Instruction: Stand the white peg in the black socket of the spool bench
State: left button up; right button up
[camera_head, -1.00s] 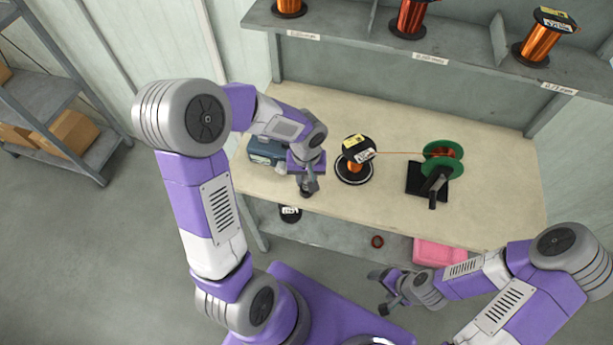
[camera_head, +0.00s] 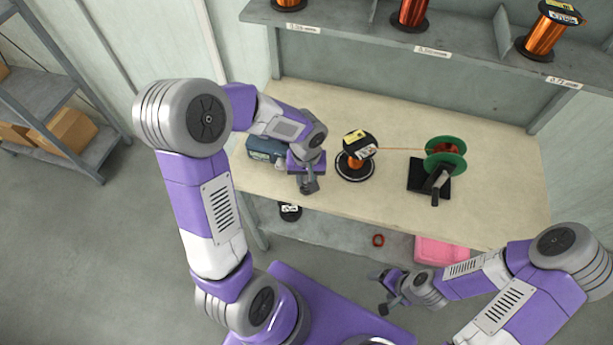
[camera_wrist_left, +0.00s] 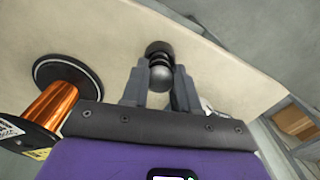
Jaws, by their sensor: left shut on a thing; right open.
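My left gripper (camera_head: 309,187) is over the front-left part of the spool bench (camera_head: 480,215). In the left wrist view its fingers (camera_wrist_left: 160,90) are shut on a pale grey, round-ended piece (camera_wrist_left: 160,76), seen end-on, which looks like the white peg. A black round piece (camera_wrist_left: 158,48), which looks like the black socket, shows just beyond it. I cannot tell whether the peg is in the socket or only in line with it. In the head view the gripper hides both. My right gripper (camera_head: 380,291) is open and empty in front of the bench.
A copper wire spool (camera_head: 356,158) stands right of my left gripper, with wire running to a green-flanged reel (camera_head: 445,157) on a black stand. A teal box (camera_head: 264,150) is behind the left wrist. A shelf (camera_head: 460,60) with spools spans the back.

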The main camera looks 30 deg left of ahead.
pick_arm(q)
jog(key=o, duration=1)
jog(key=shift+r, duration=0.1)
notch_tip(320, 180, up, 7)
jog(key=shift+r+p, duration=0.2)
jog(key=shift+p, duration=0.85)
